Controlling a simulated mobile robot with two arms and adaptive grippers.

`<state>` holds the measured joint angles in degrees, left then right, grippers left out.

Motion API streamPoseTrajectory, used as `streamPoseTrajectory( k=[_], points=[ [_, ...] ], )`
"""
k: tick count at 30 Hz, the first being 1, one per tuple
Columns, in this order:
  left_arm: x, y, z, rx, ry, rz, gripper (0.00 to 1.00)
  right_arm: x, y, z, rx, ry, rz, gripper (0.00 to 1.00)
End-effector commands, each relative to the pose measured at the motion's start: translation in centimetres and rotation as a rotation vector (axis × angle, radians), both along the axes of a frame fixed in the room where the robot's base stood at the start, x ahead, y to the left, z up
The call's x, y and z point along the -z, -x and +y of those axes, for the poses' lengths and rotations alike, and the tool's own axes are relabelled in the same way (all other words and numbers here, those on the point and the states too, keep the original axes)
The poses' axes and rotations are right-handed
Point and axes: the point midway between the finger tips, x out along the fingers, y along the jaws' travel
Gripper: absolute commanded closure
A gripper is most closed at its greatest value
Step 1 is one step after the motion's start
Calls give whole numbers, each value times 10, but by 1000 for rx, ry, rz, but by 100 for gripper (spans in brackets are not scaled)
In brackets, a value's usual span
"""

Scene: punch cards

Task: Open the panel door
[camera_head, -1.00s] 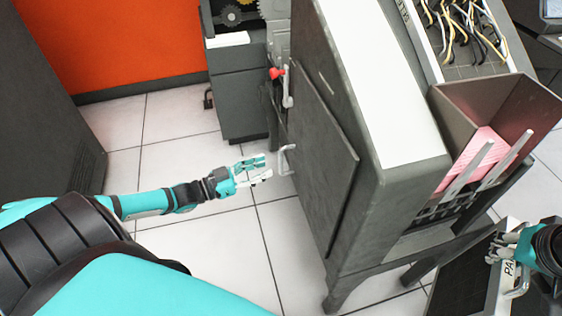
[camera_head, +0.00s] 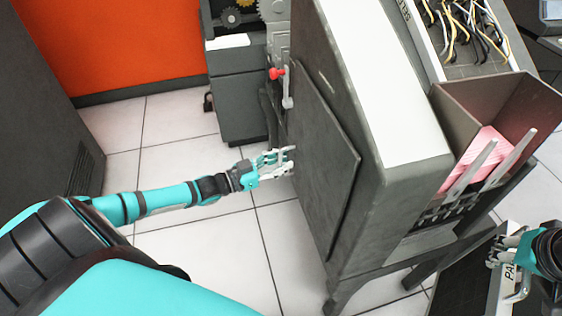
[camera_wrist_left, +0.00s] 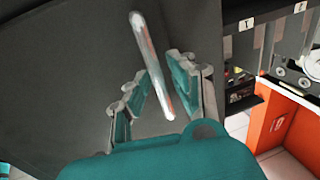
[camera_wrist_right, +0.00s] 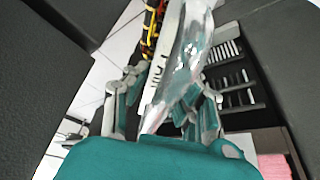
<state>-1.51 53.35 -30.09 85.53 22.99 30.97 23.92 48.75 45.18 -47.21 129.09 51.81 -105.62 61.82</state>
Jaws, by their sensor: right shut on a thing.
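The grey panel door (camera_head: 322,165) lies flush on the side of the grey machine (camera_head: 405,185). Its metal handle (camera_wrist_left: 150,62) stands between the fingers of my left gripper (camera_head: 280,162) in the left wrist view. That gripper is open, with a finger on each side of the handle. In the head view the fingers mostly hide the handle.
A hopper with pink cards (camera_head: 482,157) is on the machine's right. A grey cabinet (camera_head: 240,105) with gears stands behind. White floor left of the machine is clear.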

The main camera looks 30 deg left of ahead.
Motion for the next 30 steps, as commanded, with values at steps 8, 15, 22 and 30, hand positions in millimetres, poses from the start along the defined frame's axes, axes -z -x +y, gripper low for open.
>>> streamPoseTrajectory(
  k=[8,15,22,30],
  points=[
    [-1,0,0,0,0,0,100,-3,-1,0,0,-2,-9,100],
    [-1,0,0,0,-1,0,100,-3,-1,0,1,-3,-9,100],
    [-1,2,1,-5,0,1,100,-6,-2,0,1,-3,-9,100],
    [-6,24,12,-92,4,8,100,-38,-2,0,1,-3,-9,100]
  ],
)
